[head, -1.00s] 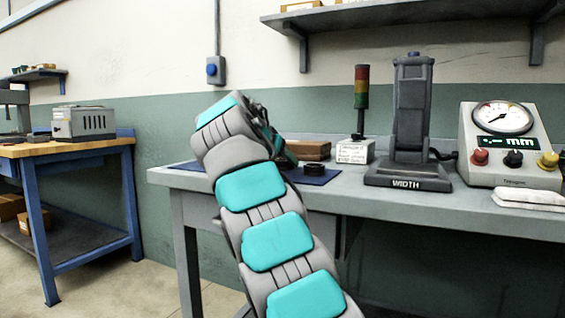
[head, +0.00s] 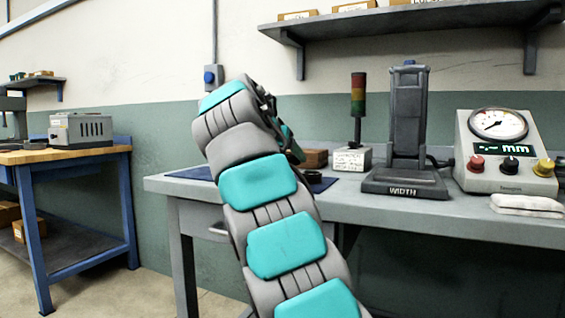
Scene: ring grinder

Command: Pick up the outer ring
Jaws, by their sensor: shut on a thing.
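My gripper (head: 291,148) is mostly hidden behind my arm's last link, above the left part of the grey bench. Only a dark and teal part of it shows. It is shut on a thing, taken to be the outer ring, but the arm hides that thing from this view. A small dark round piece (head: 314,177) lies on the blue mat (head: 190,173), just right of and below the gripper. I cannot tell which ring that piece is.
A brown box (head: 315,158) and a signal tower (head: 358,97) stand behind. To the right are the upright WIDTH gauge (head: 408,130), a dial box (head: 505,150) with coloured knobs, and a folded white cloth (head: 527,205). A wall shelf (head: 420,22) hangs above.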

